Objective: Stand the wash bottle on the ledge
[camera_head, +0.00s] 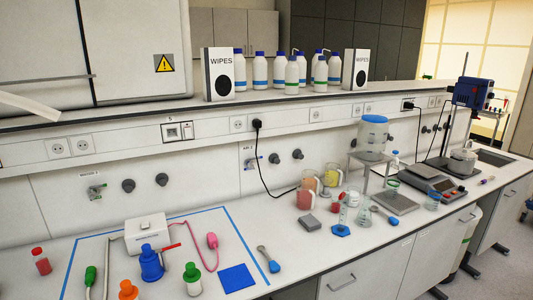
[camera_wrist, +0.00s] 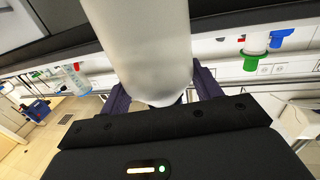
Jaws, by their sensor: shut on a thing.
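My gripper (camera_wrist: 163,92) shows in the wrist view. Its two dark fingers are shut on a whitish, smooth, round-bodied container, which I take for the wash bottle (camera_wrist: 140,40). Its far part runs out of the top of the picture, so its cap and spout are hidden. The ledge (camera_head: 150,107) is the long raised shelf above the bench in the head view.
On the ledge, several white bottles (camera_head: 291,73) stand between a left wipes box (camera_head: 217,75) and a right wipes box (camera_head: 356,70).

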